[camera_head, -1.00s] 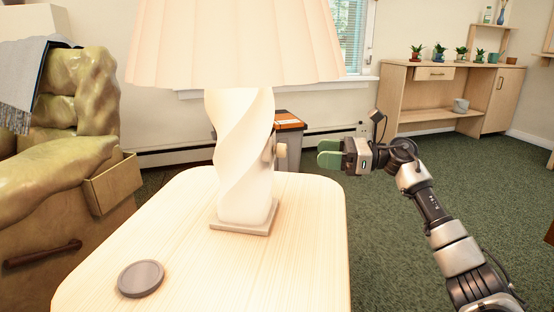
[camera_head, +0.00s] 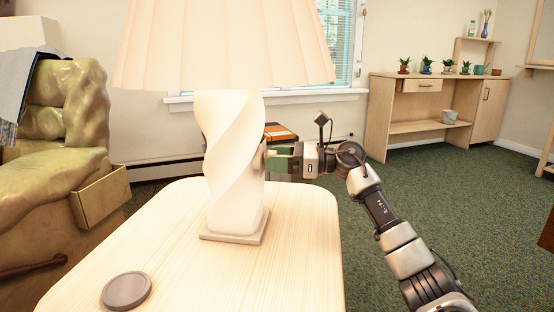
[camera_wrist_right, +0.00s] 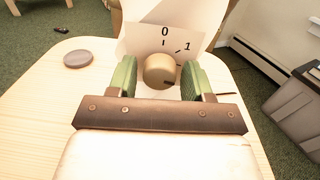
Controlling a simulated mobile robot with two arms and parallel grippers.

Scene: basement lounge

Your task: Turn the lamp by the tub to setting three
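The lamp (camera_head: 235,160) has a twisted white base and a pleated cream shade, and it stands on a pale wooden side table. Its round tan knob (camera_wrist_right: 159,70) shows in the right wrist view, in front of a plate marked 0 and 1. Other marks are hidden, and I cannot clearly tell the setting. My right gripper (camera_head: 278,160) is at the right side of the lamp base. In the wrist view its green fingers (camera_wrist_right: 160,68) are open on either side of the knob, with narrow gaps visible. My left gripper is not in view.
A grey round disc (camera_head: 127,290) lies on the side table (camera_head: 200,280). A green armchair (camera_head: 50,190) stands at the left. A grey bin with an orange-topped lid (camera_head: 280,132) is behind the lamp. Carpet is clear at the right, before the wooden shelf unit (camera_head: 395,110).

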